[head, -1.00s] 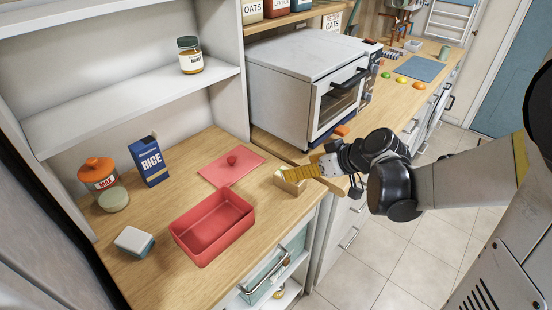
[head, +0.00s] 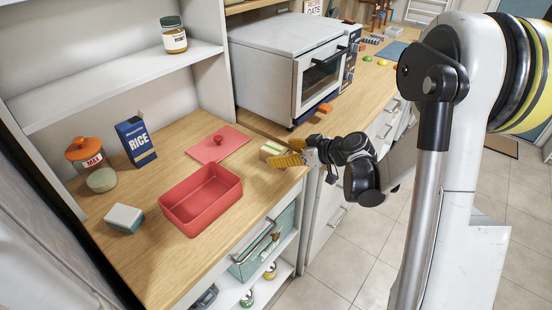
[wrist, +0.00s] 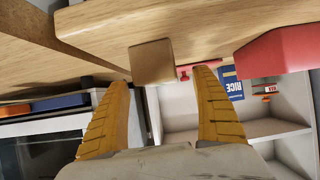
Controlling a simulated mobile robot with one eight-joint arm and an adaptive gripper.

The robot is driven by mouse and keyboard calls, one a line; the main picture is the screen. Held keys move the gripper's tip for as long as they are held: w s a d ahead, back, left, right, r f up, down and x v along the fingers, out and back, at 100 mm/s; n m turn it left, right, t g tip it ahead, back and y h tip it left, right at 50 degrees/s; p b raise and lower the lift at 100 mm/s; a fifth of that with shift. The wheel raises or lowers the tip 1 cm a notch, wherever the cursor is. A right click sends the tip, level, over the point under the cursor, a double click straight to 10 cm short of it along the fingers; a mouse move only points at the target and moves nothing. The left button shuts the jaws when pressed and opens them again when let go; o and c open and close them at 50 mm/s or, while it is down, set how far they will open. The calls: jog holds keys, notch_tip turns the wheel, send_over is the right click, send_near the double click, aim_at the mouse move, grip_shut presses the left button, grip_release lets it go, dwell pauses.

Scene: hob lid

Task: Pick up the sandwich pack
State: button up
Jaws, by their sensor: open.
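A small tan block with a pale green top, which looks like the sandwich pack (head: 270,149), sits on the wooden counter near its front edge, right of the red lid. No label on it is readable. My gripper (head: 287,160) is at the counter edge just beside it, its yellow fingers partly in front of the pack. In the wrist view the pack (wrist: 152,62) shows upside down, beyond and between the fingertips. My gripper (wrist: 160,80) is open, with nothing held between the fingers. Whether a finger touches the pack cannot be told.
A red open box (head: 202,198) and red lid (head: 217,143) lie left of the pack. A rice box (head: 136,142), an orange-lidded jar (head: 88,163) and a small white-and-blue box (head: 125,218) stand farther left. A toaster oven (head: 290,65) stands behind. Open floor lies right.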

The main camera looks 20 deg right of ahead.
aim_at(281, 152)
jog(key=b+x, duration=0.1)
jog(key=x, duration=0.2)
jog(key=shift+w+f, duration=0.15)
jog(key=shift+w, duration=0.1)
jog(key=shift+s, duration=0.1)
jog(key=c, duration=1.4)
jog(key=shift+c, duration=0.2)
